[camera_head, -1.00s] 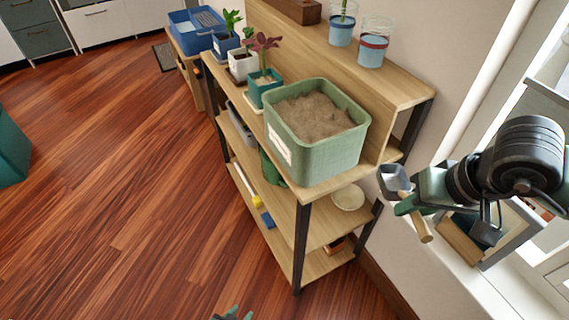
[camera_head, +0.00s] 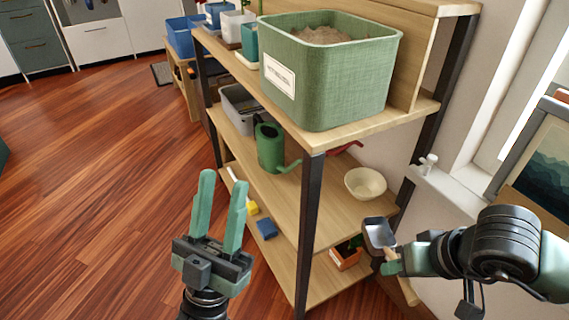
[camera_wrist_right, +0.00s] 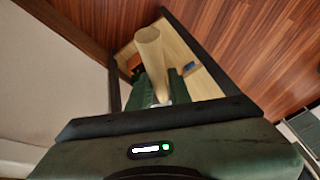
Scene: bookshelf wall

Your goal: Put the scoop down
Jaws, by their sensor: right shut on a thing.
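The scoop (camera_head: 379,233) has a grey metal head and a pale wooden handle. My right gripper (camera_head: 389,262) is shut on the handle and holds the scoop in the air by the shelf's right end. The handle (camera_wrist_right: 150,48) points away from the jaws in the right wrist view, where the scoop's head is hidden. My left gripper (camera_head: 222,190) is open and empty, fingers up, in front of the shelf's left part.
A green planter of soil (camera_head: 335,85) fills the near end of the shelf's top board. The middle board (camera_head: 318,192) carries a green watering can (camera_head: 270,146) and a cream bowl (camera_head: 365,183), with bare room between. A dark post (camera_head: 309,230) stands at the front corner.

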